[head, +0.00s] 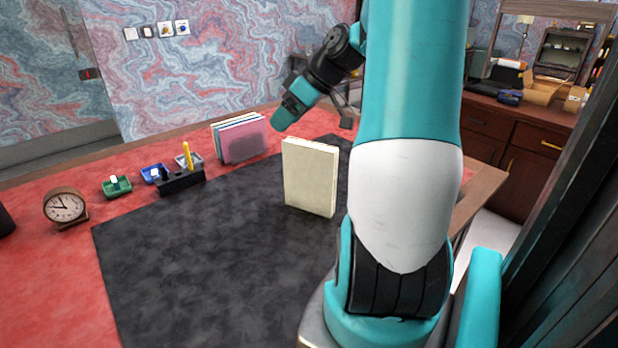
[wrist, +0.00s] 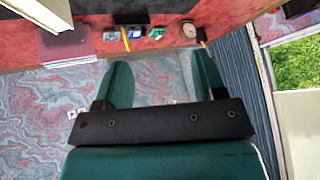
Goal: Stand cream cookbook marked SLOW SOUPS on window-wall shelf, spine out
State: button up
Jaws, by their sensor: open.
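A cream book (head: 310,178) stands upright on the dark desk mat, its broad plain cover facing my head camera. No lettering is legible on it. A cream corner at the top left of the wrist view (wrist: 45,14) appears to be the same book. My gripper (wrist: 162,82) is open, with its two teal fingers apart and nothing between them. In the head view my teal gripper (head: 287,114) is above and behind the book, apart from it. The window-wall shelf cannot be made out in either view.
Thin pink and blue books (head: 240,139) stand behind the mat. The dark mat (head: 190,260) is mostly clear. A wooden cabinet (head: 515,135) is at right.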

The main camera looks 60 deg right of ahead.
jog(key=s+d+m+t+h, duration=0.1)
jog(key=s+d+t+h, duration=0.1)
jog(key=s+d, duration=0.95)
jog(key=p, duration=0.2)
send_near(311, 144)
jog(key=shift+h, duration=0.3)
jog(key=x, duration=0.5)
jog(key=shift+a+f, duration=0.15)
jog(key=shift+f, duration=0.1)
jog(key=shift+p+x, duration=1.2)
jog(key=shift+x, duration=1.55)
jog(key=shift+w+r, duration=0.1)
jog(key=shift+r, duration=0.1)
grip_shut()
